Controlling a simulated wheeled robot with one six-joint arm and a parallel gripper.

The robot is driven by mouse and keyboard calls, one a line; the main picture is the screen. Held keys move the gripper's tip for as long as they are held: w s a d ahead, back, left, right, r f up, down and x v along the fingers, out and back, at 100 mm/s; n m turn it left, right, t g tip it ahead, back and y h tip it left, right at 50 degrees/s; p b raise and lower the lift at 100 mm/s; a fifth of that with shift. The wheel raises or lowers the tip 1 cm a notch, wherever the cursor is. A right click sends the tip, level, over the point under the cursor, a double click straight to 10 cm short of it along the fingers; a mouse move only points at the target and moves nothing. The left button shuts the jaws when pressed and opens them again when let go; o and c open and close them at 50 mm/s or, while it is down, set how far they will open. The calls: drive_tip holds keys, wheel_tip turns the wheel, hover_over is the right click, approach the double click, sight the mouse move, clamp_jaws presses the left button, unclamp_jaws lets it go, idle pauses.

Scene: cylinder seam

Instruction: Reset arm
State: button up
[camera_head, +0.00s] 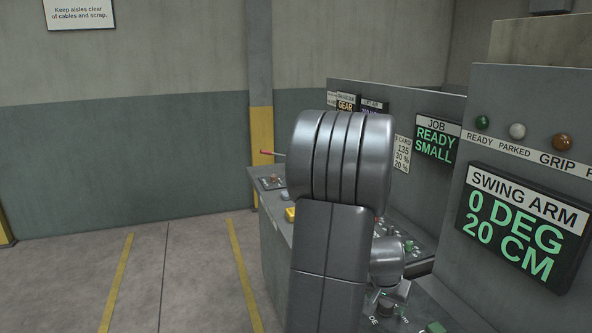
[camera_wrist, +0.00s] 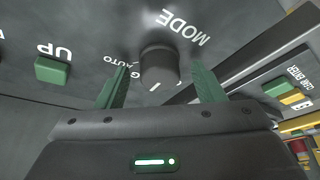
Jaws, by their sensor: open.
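In the wrist view my gripper (camera_wrist: 160,72) is open, with its two green fingers on either side of a dark round mode knob (camera_wrist: 160,64). I cannot tell whether the fingers touch it. The knob's white mark points toward the gripper body, near a partly hidden label ending in G; AUTO is printed beside it. A green UP button (camera_wrist: 52,70) is to the left. In the head view my arm hides most of the gripper. The swing arm display (camera_head: 522,225) there reads 0 DEG, 20 CM.
Green, white and orange lamps (camera_head: 517,131) sit above that display. A job display (camera_head: 436,140) reads READY SMALL. A green button (camera_wrist: 277,87) labelled ENTER is on a panel at the right of the wrist view. Open floor (camera_head: 180,275) lies left of the console.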

drive_tip(key=shift+r+n+y+p, duration=0.25)
drive_tip(key=shift+n+p, duration=0.55)
drive_tip(key=shift+p, duration=0.75)
drive_tip(key=b+v, duration=0.1)
drive_tip(key=v, duration=0.5)
drive_tip(key=shift+s, duration=0.2)
drive_tip(key=shift+a, duration=0.1)
